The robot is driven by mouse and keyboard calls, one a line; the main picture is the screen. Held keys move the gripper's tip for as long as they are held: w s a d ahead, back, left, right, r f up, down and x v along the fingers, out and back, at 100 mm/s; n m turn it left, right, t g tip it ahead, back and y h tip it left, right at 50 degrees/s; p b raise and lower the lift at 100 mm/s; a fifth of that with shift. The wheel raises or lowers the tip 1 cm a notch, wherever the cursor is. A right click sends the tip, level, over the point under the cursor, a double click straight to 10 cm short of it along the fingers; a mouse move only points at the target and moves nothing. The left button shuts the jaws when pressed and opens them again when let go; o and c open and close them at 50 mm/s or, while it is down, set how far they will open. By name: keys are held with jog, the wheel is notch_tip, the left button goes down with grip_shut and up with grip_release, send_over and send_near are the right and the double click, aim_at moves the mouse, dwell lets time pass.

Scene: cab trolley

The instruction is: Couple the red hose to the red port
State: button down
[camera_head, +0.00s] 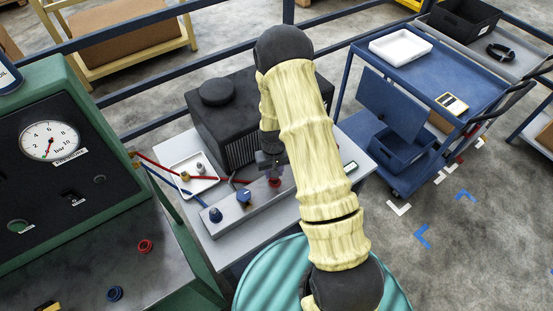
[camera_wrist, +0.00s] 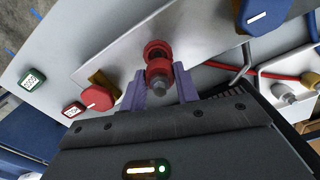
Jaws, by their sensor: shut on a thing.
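In the wrist view my gripper (camera_wrist: 160,83) has its two purple fingers on either side of a red coupling with a grey metal stub (camera_wrist: 159,84), which I take as the red hose's end. Right behind it, in line, is the red ring of the red port (camera_wrist: 157,48) on the grey manifold. The two look close or touching; I cannot tell if they are joined. In the head view my gripper (camera_head: 270,160) is over the red port (camera_head: 275,182), partly hidden by my arm. The red hose (camera_head: 178,172) runs from the green panel; its link to the coupling is hidden.
The manifold (camera_head: 232,222) also carries a blue knob (camera_head: 243,196) and a blue port (camera_head: 215,214). A white tray (camera_head: 179,167) with metal fittings lies behind it. A black ribbed unit (camera_head: 232,108) stands close behind. A red handle (camera_wrist: 97,99) shows left of the port.

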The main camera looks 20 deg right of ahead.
jog(key=shift+s+d, duration=0.15)
jog(key=shift+s, duration=0.05)
jog(key=shift+w+d+r+n+b, duration=0.15)
jog(key=shift+r+n+b, duration=0.35)
jog(key=shift+b, duration=0.4)
jog(key=shift+s+a+r+n+b, duration=0.1)
jog(key=shift+r+n+b, duration=0.5)
jog(key=shift+r, duration=0.3)
jog(key=shift+s+a+r+n+b, duration=0.1)
jog(key=shift+r+n+b, duration=0.4)
jog(key=shift+r+n, duration=0.3)
jog(key=shift+f+b, duration=2.2)
jog(key=shift+f, duration=0.7)
jog(key=shift+f, duration=0.5)
jog(key=c, duration=1)
grip_release()
jog(key=shift+o, duration=0.2)
